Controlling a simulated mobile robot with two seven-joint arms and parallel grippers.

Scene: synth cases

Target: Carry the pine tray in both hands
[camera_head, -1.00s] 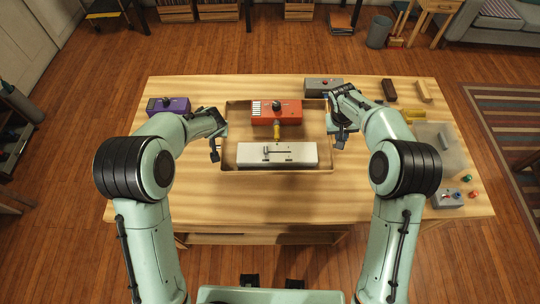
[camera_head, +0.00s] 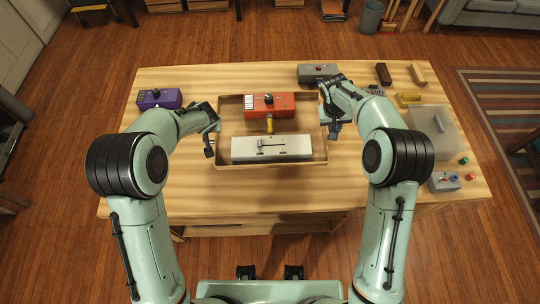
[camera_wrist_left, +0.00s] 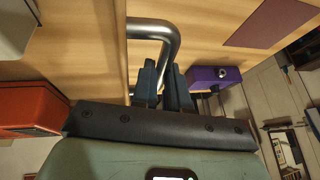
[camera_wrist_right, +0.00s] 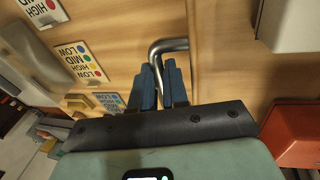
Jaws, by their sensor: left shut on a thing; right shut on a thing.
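The pine tray (camera_head: 270,167) is a shallow light-wood tray in the middle of the table in the head view. It holds a red box (camera_head: 282,105) with a black knob, a pale grey box (camera_head: 286,150) with a lever, and a small yellow piece (camera_head: 269,125) between them. My left gripper (camera_head: 211,140) is at its left side, shut on a metal bar handle (camera_wrist_left: 157,28). My right gripper (camera_head: 333,128) is at its right side, shut on the other metal handle (camera_wrist_right: 168,45). I cannot tell whether the tray's underside touches the table.
On the table (camera_head: 160,190), a purple box (camera_head: 159,98) stands left of the tray and a grey box (camera_head: 318,71) behind it. Blocks (camera_head: 383,73), a translucent bin (camera_head: 440,140) and a small control box (camera_head: 444,182) stand at the right. The table's front left is clear.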

